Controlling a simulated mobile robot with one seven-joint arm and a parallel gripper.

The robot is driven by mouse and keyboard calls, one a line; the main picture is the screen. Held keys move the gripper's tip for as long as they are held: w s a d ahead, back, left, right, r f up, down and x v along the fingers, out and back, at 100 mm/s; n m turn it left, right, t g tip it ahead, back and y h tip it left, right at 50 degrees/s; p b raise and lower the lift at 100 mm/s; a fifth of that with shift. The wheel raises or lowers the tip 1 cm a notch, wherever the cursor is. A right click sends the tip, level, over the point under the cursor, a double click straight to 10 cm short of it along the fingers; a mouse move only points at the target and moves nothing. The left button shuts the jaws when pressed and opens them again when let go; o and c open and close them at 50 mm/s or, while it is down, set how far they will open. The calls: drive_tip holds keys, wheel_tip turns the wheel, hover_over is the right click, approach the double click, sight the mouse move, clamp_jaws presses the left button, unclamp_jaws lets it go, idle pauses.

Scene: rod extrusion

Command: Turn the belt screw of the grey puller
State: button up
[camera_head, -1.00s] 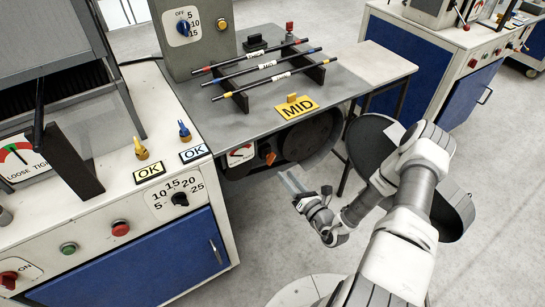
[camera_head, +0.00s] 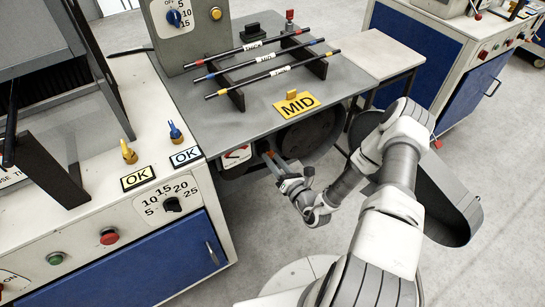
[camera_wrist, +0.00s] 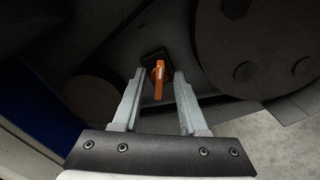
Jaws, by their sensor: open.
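The belt screw (camera_wrist: 158,78) has an orange handle with a white mark and sits on a dark square plate in the wrist view. Its handle points down in that view. My gripper (camera_wrist: 155,78) is open, with one finger on each side of the orange handle. Whether the fingers touch it I cannot tell. In the head view my gripper (camera_head: 272,160) reaches under the table of the grey puller (camera_head: 215,120), and its fingers largely hide the screw. A dial with a red needle (camera_head: 235,157) shows just left of the fingers.
Dark round pulleys (camera_wrist: 245,45) flank the screw in the wrist view. A removed-looking dark cover (camera_head: 440,200) hangs or lies right of my arm. Coloured rods (camera_head: 255,67) lie on the table above, behind a yellow MID sign (camera_head: 297,105). A white cabinet (camera_head: 120,215) stands left.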

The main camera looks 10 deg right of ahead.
clamp_jaws()
idle(0.5)
drive_tip(key=shift+m+p, duration=0.6)
drive_tip(key=shift+m, duration=0.7)
drive_tip(key=shift+m+p, duration=0.5)
drive_tip(key=shift+m, duration=1)
unclamp_jaws()
